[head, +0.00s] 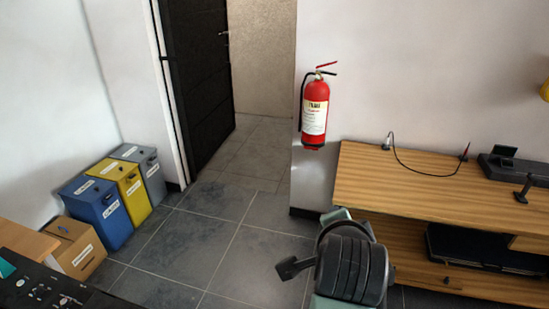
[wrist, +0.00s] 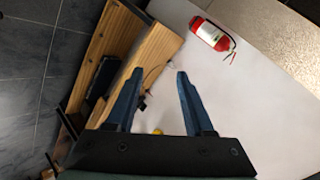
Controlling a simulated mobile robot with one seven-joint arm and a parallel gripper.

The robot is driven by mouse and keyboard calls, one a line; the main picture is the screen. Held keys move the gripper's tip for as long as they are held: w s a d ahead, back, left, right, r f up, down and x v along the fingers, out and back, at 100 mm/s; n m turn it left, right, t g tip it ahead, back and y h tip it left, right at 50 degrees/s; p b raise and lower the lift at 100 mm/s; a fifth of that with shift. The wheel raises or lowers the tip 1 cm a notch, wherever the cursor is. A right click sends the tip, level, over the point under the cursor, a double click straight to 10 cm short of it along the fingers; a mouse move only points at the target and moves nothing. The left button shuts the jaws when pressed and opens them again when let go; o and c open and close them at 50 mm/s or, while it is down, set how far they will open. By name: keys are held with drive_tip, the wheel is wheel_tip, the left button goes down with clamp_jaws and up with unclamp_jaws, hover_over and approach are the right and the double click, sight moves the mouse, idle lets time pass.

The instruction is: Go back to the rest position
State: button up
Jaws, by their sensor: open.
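My gripper (wrist: 158,78) shows in the wrist view with its two blue fingers spread apart. Nothing is between the fingers. Beyond them are the white wall and the wooden bench (wrist: 156,50), which looks tilted in this view. In the head view my arm is folded at the bottom, in front of the bench (head: 430,205). I cannot make out the fingertips there.
A red fire extinguisher (head: 314,110) hangs on the wall. A cable (head: 420,173) and a black device (head: 515,168) lie on the bench. Blue (head: 98,212), yellow (head: 127,187) and grey (head: 146,170) bins stand left, beside a cardboard box (head: 75,247). Tiled floor (head: 210,240) is clear before the dark door (head: 198,75).

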drive_tip(key=s+a+r+n+t, duration=0.1)
drive_tip(key=a+r+n+t, duration=0.3)
drive_tip(key=r, duration=0.8)
drive_tip(key=a+r+n+t, duration=0.2)
drive_tip(key=r+n+t, duration=0.25)
drive_tip(key=r, duration=0.65)
drive_tip(key=s+a+r+n+t+y, duration=0.1)
drive_tip(key=s+a+r+n+t, duration=0.1)
drive_tip(key=s+r, duration=0.5)
drive_tip(key=s+a+r+n+t+y, duration=0.1)
drive_tip(key=s+a+r+n+t, duration=0.2)
drive_tip(key=s+r+t, duration=0.3)
wheel_tip(320, 180, up, 5)
drive_tip(key=shift+s+a+f+n+t+y, duration=0.15)
drive_tip(key=shift+s+a+n+t+y, duration=0.2)
drive_tip(key=shift+n, duration=0.5)
drive_tip(key=shift+d, duration=0.2)
